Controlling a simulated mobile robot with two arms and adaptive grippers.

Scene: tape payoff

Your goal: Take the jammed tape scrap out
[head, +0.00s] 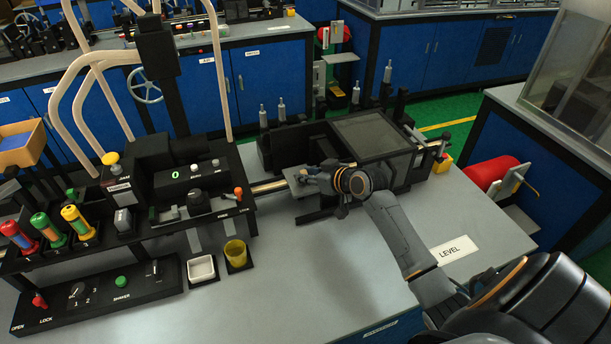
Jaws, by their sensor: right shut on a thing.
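My right gripper (307,178) reaches in from the right over the grey bench. It is at the left front of a black box-like unit (375,134) with a dark window on top. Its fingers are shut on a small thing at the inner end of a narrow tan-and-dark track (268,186). The fingers and wrist hide most of that thing, so I cannot tell for sure that it is the tape scrap. No other scrap can be made out. My left gripper is not in view.
A black machine (180,170) with knobs, a lever and hoses stands left of the track. The bench beside the LEVEL label (453,250) is clear.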

